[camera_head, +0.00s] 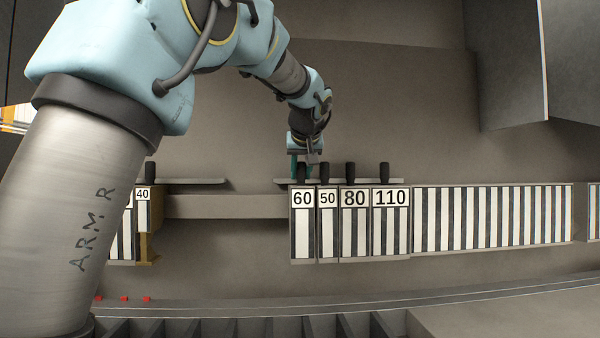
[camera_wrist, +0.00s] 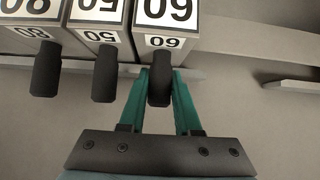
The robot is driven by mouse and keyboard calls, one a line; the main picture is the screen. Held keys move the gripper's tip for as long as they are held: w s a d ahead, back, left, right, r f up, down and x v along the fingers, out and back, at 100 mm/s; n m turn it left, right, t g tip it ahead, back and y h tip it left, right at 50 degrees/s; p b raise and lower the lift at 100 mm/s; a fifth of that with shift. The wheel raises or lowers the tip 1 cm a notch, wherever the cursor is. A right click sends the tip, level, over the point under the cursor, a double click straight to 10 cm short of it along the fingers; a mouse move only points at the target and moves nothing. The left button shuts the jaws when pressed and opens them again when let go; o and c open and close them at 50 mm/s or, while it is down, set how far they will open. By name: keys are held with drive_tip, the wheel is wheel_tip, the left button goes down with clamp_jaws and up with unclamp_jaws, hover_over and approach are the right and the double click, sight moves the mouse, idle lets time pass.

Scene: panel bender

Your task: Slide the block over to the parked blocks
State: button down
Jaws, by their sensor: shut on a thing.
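The block marked 60 (camera_head: 302,230) stands at the left end of a row on the rail in the head view. It also shows at the top of the wrist view (camera_wrist: 166,14). My gripper (camera_wrist: 160,80) is shut on its black handle (camera_wrist: 160,88), with one green finger on each side. In the head view my gripper (camera_head: 303,160) reaches that handle from behind. The blocks marked 50 (camera_head: 328,230), 80 (camera_head: 355,230) and 110 (camera_head: 390,230) stand side by side to its right. The 60 block shows no clear gap to the 50 block.
A long striped row (camera_head: 490,217) continues right of the 110 block. A block marked 40 (camera_head: 143,210) stands at the left, partly beside my arm. The bare rail (camera_head: 225,206) between it and the 60 block is clear. Neighbouring black handles (camera_wrist: 104,85) stand close to my gripper.

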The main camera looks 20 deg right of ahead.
drive_tip(key=shift+s+d+r, duration=0.15)
drive_tip(key=shift+d+r, duration=0.05)
drive_tip(key=shift+d, duration=0.4)
drive_tip(key=c, duration=0.5)
unclamp_jaws()
drive_tip(key=shift+f, duration=0.1)
drive_tip(key=b+v, duration=0.2)
drive_tip(key=v, duration=0.9)
drive_tip(key=shift+b, duration=0.3)
